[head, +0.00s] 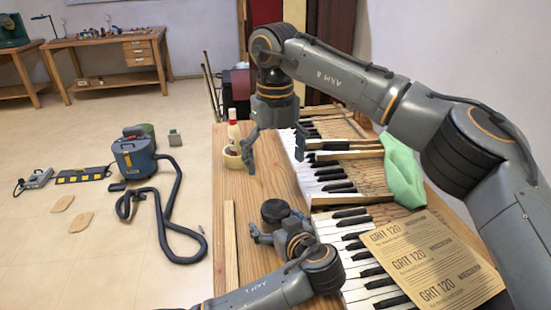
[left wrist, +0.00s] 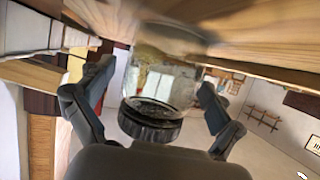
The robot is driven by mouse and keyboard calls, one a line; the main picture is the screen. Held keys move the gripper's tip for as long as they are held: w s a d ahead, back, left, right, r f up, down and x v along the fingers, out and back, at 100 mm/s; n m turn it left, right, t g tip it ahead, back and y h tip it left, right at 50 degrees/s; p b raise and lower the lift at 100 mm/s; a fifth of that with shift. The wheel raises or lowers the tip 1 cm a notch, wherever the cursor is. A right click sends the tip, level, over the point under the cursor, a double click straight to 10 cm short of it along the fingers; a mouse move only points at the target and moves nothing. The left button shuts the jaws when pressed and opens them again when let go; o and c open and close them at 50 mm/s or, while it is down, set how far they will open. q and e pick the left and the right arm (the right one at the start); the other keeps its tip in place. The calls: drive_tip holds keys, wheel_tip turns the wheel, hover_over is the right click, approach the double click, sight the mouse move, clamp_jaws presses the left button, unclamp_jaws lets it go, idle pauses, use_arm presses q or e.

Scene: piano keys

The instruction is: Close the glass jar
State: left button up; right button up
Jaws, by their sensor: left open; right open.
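The glass jar (left wrist: 160,80) stands on the wooden tabletop, which appears inverted at the top of the left wrist view. A dark ribbed lid (left wrist: 150,118) sits on the jar's mouth; I cannot tell whether it is tight. In the head view the dark lid (head: 274,210) shows from above, and the glass is mostly hidden. My left gripper (head: 280,226) is open, with its fingers on either side of the jar in the left wrist view (left wrist: 155,95). My right gripper (head: 272,150) is open and empty, pointing down above the table beyond the jar.
Piano keys (head: 362,252) run along the right of the jar. A sandpaper sheet (head: 432,262) and a green cloth (head: 402,170) lie farther right. Wooden strips (head: 231,245) lie left of the jar. A red-capped bottle (head: 233,130) and a tape roll (head: 233,158) stand behind.

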use_arm(q)
drive_tip(key=v, duration=1.1)
drive_tip(key=shift+s+r, duration=0.15)
drive_tip(key=shift+s, duration=0.15)
